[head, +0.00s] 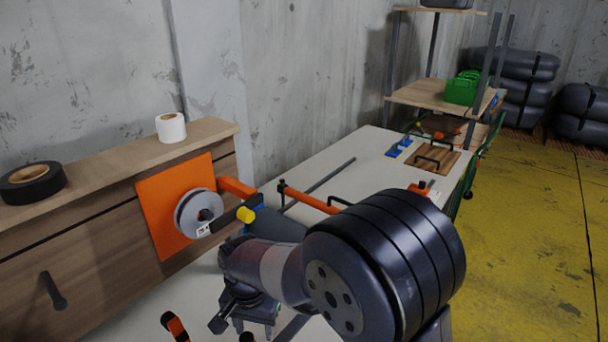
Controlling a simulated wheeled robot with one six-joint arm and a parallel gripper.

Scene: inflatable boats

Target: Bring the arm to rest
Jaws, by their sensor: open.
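My arm, with its large dark rounded joint, fills the lower middle of the head view. My gripper (244,325) hangs below the wrist, over the near part of the white table (318,171). Its two dark fingers are spread, and I see nothing held between them. The wrist hides part of the tabletop behind it.
An orange panel (163,226) with a grey reel (197,214) stands on the left, close to the wrist. A wooden cabinet (75,240) carries black tape (32,184) and a white roll (171,128). A wooden board (433,160) lies at the table's far end. Yellow floor (535,230) is open at right.

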